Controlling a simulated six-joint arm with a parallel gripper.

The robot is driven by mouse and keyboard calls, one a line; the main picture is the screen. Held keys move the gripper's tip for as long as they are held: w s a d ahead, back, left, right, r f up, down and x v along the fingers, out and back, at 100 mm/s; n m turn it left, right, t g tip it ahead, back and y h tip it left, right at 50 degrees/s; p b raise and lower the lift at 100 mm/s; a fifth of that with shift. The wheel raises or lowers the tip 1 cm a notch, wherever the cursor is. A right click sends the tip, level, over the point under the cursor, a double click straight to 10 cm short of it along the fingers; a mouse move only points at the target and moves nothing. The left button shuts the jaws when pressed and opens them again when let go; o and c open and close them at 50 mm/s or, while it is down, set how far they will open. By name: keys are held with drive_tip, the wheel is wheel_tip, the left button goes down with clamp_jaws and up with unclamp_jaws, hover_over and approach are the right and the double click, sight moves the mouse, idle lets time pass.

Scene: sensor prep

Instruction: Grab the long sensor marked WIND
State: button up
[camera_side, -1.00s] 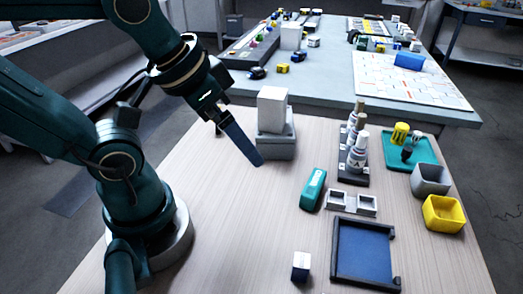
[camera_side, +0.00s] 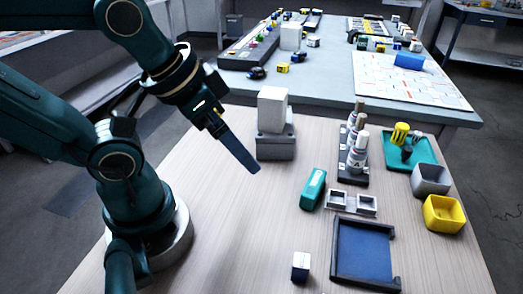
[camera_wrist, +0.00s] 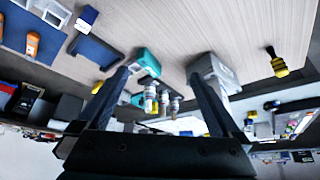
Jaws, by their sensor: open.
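No marking that reads WIND is legible in either view. A long teal piece with a pale patch (camera_side: 313,189) lies on the wooden table right of my gripper (camera_side: 254,169); it also shows in the wrist view (camera_wrist: 147,62). A black-and-yellow piece (camera_wrist: 277,63) lies on bare table at the right of the wrist view; I cannot make it out in the side view. I cannot tell which is the WIND sensor. My gripper is open and empty above the table, its two fingers (camera_wrist: 160,74) wide apart in the wrist view.
A white block on a grey base (camera_side: 274,145) stands close behind my gripper. A rack of bottles (camera_side: 352,176), grey sockets (camera_side: 337,199), a blue tray (camera_side: 364,250), a small white-and-dark block (camera_side: 300,266) and yellow bin (camera_side: 444,213) are farther right. The front-left table is clear.

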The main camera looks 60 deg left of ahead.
idle(0.4)
drive_tip(key=c, duration=0.9)
